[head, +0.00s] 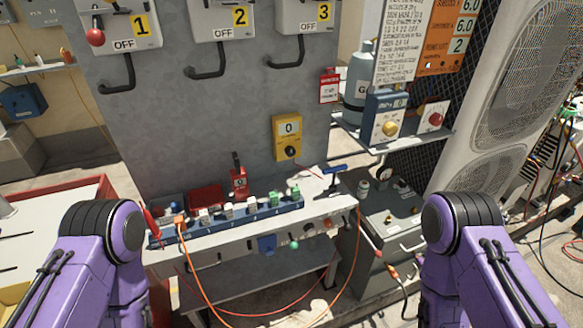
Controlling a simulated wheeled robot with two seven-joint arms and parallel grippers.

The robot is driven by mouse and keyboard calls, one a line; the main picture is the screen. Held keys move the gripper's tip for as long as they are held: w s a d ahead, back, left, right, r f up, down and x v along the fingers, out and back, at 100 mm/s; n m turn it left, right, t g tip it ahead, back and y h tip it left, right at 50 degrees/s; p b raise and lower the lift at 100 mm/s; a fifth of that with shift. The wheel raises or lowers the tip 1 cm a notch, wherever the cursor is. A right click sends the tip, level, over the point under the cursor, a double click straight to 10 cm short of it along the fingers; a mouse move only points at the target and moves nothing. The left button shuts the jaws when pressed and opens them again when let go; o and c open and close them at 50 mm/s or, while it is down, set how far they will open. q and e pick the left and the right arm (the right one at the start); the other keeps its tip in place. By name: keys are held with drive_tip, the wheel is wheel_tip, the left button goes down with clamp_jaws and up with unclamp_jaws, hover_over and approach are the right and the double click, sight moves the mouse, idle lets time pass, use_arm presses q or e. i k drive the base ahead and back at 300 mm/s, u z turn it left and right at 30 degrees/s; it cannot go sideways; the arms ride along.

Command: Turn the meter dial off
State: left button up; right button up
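The yellow meter (280,143) is mounted on the grey panel above the workbench, near the middle of the head view. Its white display reads 0. Its round black dial (290,151) is on the lower part of its face; the pointer position is too small to tell. My purple arms show at the lower left and lower right, but neither gripper is in view. Nothing of mine touches the meter.
Three numbered OFF switch boxes with black handles hang above. Below the meter, the bench (335,205) holds a blue terminal strip (225,218), a red device (239,183) and a blue-handled tool. A shelf (400,141) with a blue box (384,116) and a condenser stand at right. Cables hang in front.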

sight(290, 151)
drive_tip(key=k, duration=0.2)
drive_tip(key=z, duration=1.65)
drive_tip(key=i, duration=1)
drive_tip(key=u, duration=1.05)
